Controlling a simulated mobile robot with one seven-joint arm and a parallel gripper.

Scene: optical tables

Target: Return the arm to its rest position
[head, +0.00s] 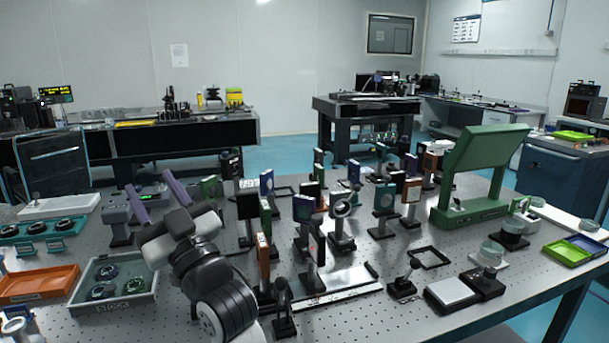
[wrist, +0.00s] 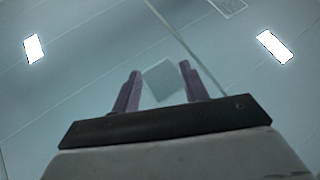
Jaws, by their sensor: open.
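My gripper (head: 158,192) is at the left of the head view, raised above the optical table (head: 350,325). Its two purple fingers stand apart and point up. In the wrist view the fingers of my gripper (wrist: 159,72) are spread, with a pale square patch showing between them; I cannot tell what that patch is. My arm is bent and rises from the lower left of the head view, in front of the table. The wrist view looks up at the pale ceiling and its lamps.
Several optic mounts stand close to the right of my arm. A grey tray (head: 138,302) and an orange tray (head: 40,284) lie to its left. A green panel stand (head: 478,170) is at the right. Blue floor (head: 285,152) shows behind the table.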

